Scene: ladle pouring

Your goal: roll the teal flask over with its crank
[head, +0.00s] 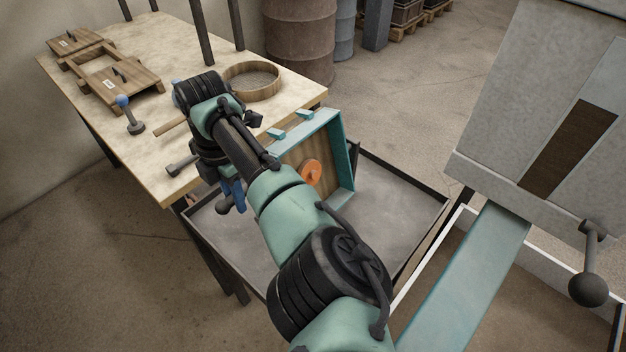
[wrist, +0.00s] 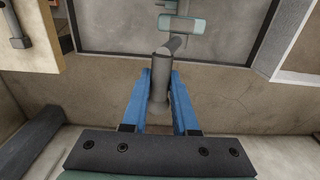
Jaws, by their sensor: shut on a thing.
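The teal flask (head: 343,150) is a square frame with a wooden board and an orange round piece (head: 311,172) inside. It stands tilted up on edge over the grey tray, partly hidden by my arm. My gripper (head: 236,196) is left of the flask, beside the workbench edge. In the wrist view its blue fingers (wrist: 159,95) are shut on the upright grey grip of the crank (wrist: 159,82). The crank's arm runs from the grip up toward a small teal part (wrist: 181,24); I cannot tell which part of the flask that is.
The dark-rimmed tray (head: 408,200) lies under the flask. The wooden workbench (head: 180,52) at left holds a round sieve (head: 252,80), wooden frames (head: 110,72) and a blue-topped tool (head: 123,102). A grey machine (head: 545,90) with a ball-ended lever (head: 588,288) stands at right.

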